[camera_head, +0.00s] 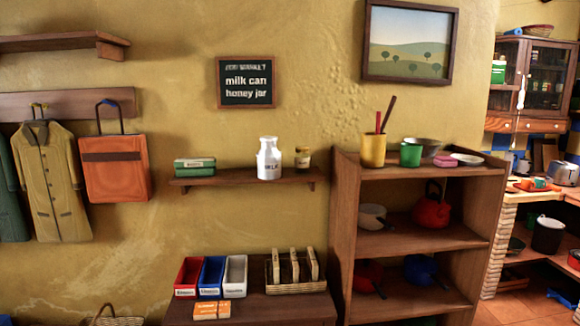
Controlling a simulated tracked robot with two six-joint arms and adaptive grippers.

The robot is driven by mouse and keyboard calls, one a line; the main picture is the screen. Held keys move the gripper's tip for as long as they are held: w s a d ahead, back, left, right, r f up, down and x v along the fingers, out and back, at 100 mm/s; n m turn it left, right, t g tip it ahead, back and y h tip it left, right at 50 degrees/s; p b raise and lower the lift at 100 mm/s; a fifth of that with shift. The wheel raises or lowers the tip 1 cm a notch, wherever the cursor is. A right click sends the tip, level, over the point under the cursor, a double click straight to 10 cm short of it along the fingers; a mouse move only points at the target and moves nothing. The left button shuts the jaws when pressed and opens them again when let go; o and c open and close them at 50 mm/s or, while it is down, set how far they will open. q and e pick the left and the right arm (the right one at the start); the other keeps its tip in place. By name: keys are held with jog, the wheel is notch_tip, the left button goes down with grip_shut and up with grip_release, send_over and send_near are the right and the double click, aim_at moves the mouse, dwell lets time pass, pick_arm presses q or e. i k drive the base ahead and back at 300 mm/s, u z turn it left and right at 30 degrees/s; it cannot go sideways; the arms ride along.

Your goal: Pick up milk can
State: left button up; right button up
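A white milk can (268,160) with dark lettering stands upright on a small wooden wall shelf (230,178), near the middle of the view. A small honey-coloured jar (303,158) with a pale label stands to its right on the same shelf, a short gap apart. Green boxes (195,166) lie stacked at the shelf's left end. Neither of my grippers shows in the head view.
A wooden shelf unit (343,240) with cups, bowls and pots stands close to the right of the wall shelf. Below is a dark low cabinet (262,308) with coloured bins (212,277) and a basket rack (292,274). The space before the milk can looks clear.

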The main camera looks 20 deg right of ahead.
aim_at(268, 157)
jog(key=z, duration=0.95)
jog(key=k, duration=0.1)
jog(key=u, duration=0.1)
jog(key=i, duration=1)
jog(key=u, duration=0.05)
